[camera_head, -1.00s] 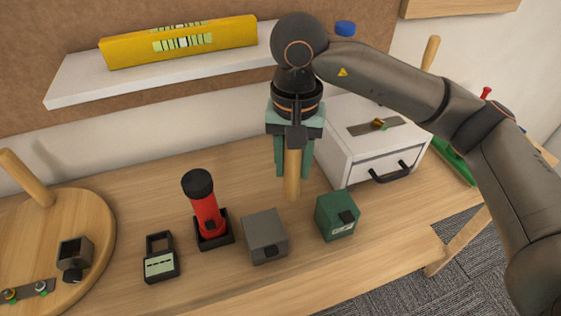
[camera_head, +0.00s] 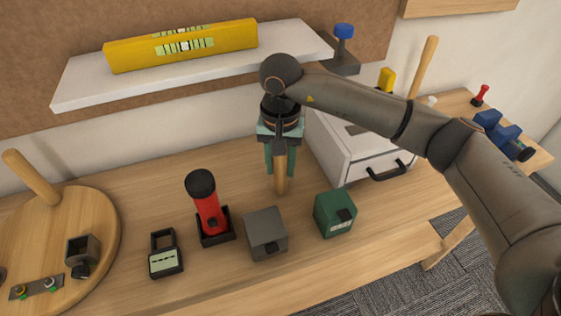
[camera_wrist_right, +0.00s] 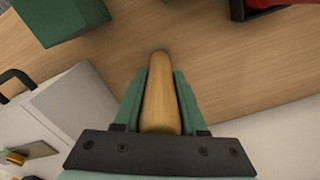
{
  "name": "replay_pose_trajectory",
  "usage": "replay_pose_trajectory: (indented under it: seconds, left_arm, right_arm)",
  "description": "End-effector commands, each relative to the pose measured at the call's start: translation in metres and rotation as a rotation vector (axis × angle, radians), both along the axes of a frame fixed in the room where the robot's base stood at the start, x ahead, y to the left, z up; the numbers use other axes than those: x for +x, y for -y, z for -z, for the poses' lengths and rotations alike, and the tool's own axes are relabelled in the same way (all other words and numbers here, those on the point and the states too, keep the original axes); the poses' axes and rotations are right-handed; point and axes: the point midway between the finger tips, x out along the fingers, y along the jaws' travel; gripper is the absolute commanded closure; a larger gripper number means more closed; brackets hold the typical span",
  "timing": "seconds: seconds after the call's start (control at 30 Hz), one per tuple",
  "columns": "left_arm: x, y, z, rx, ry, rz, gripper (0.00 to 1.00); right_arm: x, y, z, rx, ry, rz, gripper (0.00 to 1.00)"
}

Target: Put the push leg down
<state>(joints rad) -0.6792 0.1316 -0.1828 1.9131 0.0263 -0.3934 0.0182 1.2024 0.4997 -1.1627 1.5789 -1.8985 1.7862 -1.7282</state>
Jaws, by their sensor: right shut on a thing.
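The push leg is a plain wooden rod (camera_head: 281,187) with a rounded end. My right gripper (camera_head: 280,168) is shut on it and points down over the table, behind the grey box. The rod is nearly upright, with its lower end below the green fingers. In the right wrist view the rod (camera_wrist_right: 160,103) sits between both fingers. I cannot tell whether its tip touches the table. Its upper part is hidden by the gripper. My left gripper is not in view.
A grey box (camera_head: 266,235), green box (camera_head: 334,213), red torch (camera_head: 207,213) and padlock-shaped device (camera_head: 165,257) stand in front. A white drawer unit (camera_head: 350,150) is close on the right. A white shelf (camera_head: 80,88) holds a yellow level (camera_head: 180,46). Free wood lies behind the torch.

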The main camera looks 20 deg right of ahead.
Motion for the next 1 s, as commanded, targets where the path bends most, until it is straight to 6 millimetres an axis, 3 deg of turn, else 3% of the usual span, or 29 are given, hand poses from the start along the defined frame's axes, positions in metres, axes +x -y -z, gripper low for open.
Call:
replay_pose_trajectory:
  seconds: [0.27,0.3,0.53,0.83,1.0]
  left_arm:
    - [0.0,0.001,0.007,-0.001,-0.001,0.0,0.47]
    - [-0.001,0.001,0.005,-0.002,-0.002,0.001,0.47]
    - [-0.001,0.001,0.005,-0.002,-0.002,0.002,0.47]
    - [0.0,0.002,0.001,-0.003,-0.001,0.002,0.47]
    - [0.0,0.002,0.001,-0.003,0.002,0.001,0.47]
  right_arm:
    - [0.0,0.0,0.005,0.0,0.001,0.0,1.0]
    - [0.0,0.0,0.003,0.0,0.001,0.0,0.56]
    - [0.0,0.0,0.003,0.0,0.0,0.0,0.3]
    - [0.0,0.0,0.0,0.0,0.0,0.0,0.3]
    - [0.001,0.0,-0.019,0.0,0.004,-0.001,0.3]
